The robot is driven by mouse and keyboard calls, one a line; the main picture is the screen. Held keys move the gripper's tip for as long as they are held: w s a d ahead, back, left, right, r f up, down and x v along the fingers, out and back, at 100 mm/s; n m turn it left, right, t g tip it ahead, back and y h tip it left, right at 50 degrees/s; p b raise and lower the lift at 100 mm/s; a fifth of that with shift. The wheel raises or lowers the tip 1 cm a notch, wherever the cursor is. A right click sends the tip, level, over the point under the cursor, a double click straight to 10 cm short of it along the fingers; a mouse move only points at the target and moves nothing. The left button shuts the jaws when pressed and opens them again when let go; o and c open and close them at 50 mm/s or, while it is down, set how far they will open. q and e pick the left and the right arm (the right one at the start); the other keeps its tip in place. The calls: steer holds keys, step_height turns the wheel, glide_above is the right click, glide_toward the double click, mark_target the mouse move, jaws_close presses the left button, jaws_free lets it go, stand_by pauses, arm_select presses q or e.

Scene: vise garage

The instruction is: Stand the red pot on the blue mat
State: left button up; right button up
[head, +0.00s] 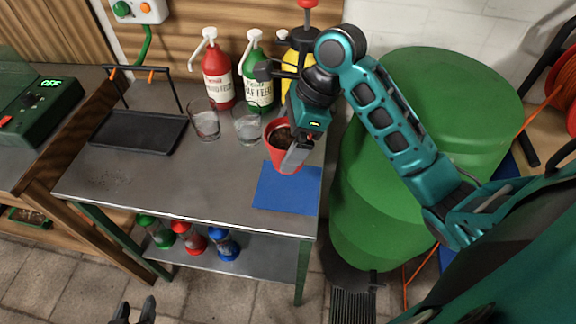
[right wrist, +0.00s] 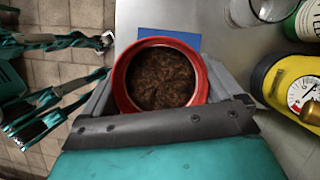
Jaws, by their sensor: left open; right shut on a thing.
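The red pot (head: 285,164), filled with dark soil, is upright at the back edge of the blue mat (head: 287,190) in the head view. My right gripper (head: 292,150) is shut on the pot, with fingers on either side of it. The right wrist view shows the pot (right wrist: 116,82) from above between the fingers, with part of the mat (right wrist: 182,38) beyond it. I cannot tell whether the pot touches the mat or hangs just above it. My left gripper (head: 134,314) is open and empty at the bottom of the head view, away from the table.
Two clear glasses (head: 206,124) (head: 248,128) stand left of the pot on the metal table (head: 130,185). A black tray (head: 135,132) lies left. A green barrel (head: 375,205) stands right.

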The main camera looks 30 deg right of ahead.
step_height(320, 180, down, 5)
steer(key=shift+r, duration=0.15)
arm_select(q)
steer(key=shift+w+r, duration=0.2)
steer(key=shift+w, duration=0.15)
arm_select(e)
steer(key=shift+f, duration=1.9)
steer(key=shift+f, duration=0.15)
steer(key=o, duration=0.8)
arm_select(q)
steer(key=shift+s+f, duration=0.1)
arm_select(e)
steer(key=shift+r, duration=0.2)
arm_select(q)
steer(key=shift+s, duration=0.15)
arm_select(e)
steer(key=v, duration=1.2)
